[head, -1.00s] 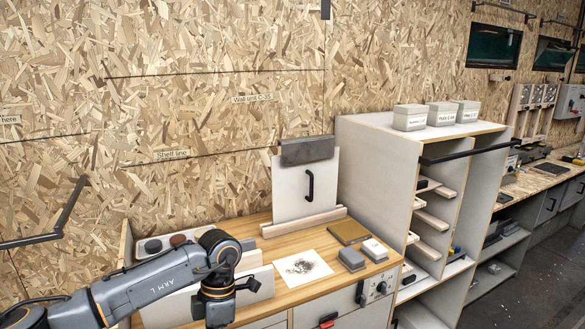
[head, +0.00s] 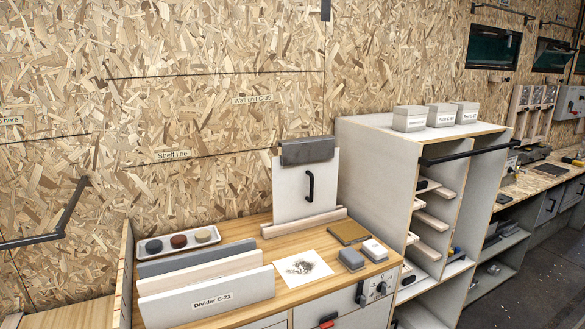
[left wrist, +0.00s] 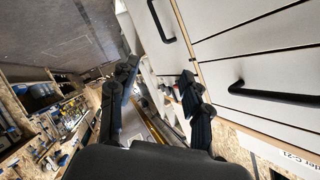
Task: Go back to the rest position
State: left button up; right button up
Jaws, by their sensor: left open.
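My left gripper (left wrist: 158,92) shows in the left wrist view with its two dark fingers spread apart and nothing between them. It faces along the front of white drawers (left wrist: 260,70) with black handles, and appears clear of them. My left gripper and arm are out of the head view. My right gripper is in neither view.
An open shelf cabinet (head: 375,170) stands to the right.

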pick_arm(q)
jog(key=s+a+f+n+g+y, duration=0.2)
jog(key=s+a+f+n+y, duration=0.3)
jog(key=s+f, duration=0.45)
jog(key=s+a+f+n+g+y, duration=0.1)
jog(key=s+a+f+n+g, duration=0.1)
jog(key=s, duration=0.9)
jog(key=s+a+f+n+g+y, duration=0.1)
jog(key=s+a+f+n+g, duration=0.2)
jog(key=s+f, duration=0.4)
jog(key=s+a+f+n+g+y, duration=0.1)
jog(key=s+f, duration=0.4)
jog(key=s, duration=1)
jog(key=a+n+g, duration=0.1)
jog(key=a+g, duration=0.1)
jog(key=shift+s+a, duration=0.15)
jog(key=shift+a, duration=0.15)
